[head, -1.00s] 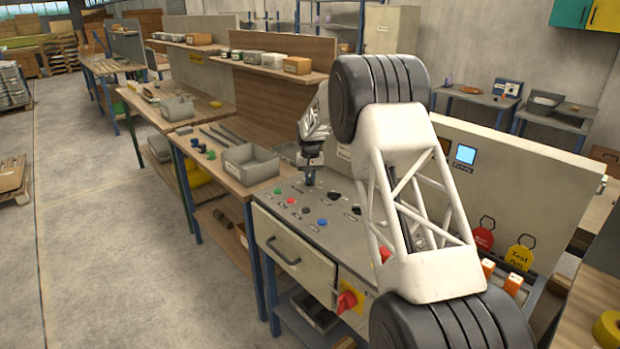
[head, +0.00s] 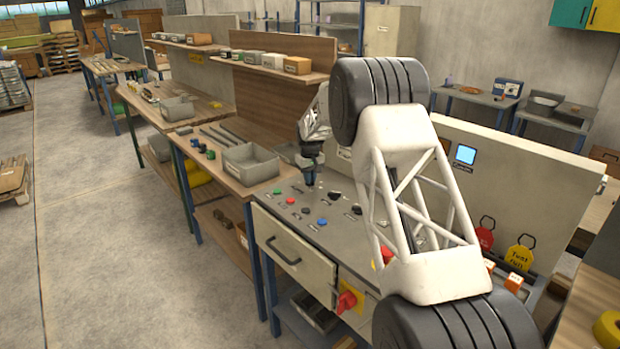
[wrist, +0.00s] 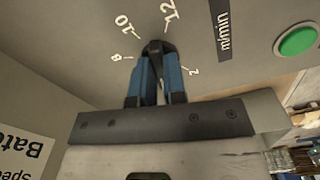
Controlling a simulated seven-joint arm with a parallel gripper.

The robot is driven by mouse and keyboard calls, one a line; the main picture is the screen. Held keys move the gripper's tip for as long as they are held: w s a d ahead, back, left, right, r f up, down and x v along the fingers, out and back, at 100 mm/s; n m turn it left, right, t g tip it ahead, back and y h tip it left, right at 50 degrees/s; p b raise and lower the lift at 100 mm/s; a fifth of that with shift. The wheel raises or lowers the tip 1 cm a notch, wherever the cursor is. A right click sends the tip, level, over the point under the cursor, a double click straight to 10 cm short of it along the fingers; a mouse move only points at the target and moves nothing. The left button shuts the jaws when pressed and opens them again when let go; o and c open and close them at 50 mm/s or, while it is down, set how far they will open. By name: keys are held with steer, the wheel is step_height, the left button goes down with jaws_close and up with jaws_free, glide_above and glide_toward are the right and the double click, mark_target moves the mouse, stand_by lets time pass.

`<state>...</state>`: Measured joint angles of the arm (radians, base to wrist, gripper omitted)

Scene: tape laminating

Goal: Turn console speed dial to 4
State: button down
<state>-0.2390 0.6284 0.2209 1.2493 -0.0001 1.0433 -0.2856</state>
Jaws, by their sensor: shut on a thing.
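The console (head: 335,243) has a grey top with several knobs and buttons. My gripper (head: 312,183) points down at its far left part. In the wrist view, the blue fingers of my gripper (wrist: 156,80) are shut on the dark speed dial (wrist: 155,47), which shows between the fingertips. The numbers 8, 10, 12 and 2 are readable around it, with "m/min" printed to the right. The fingers hide much of the dial, and I cannot tell which number its pointer is at. The 4 is not visible.
A green button (wrist: 297,40) lies right of the dial in the wrist view. A red rotary switch (head: 347,301) is on the console front. A lit screen (head: 466,155) is on the back panel. A grey bin (head: 250,165) stands on the neighbouring bench. My arm covers the console's right part.

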steer(key=c, duration=1.2)
jaws_free()
steer(key=shift+r, duration=0.15)
steer(key=shift+r, duration=3.8)
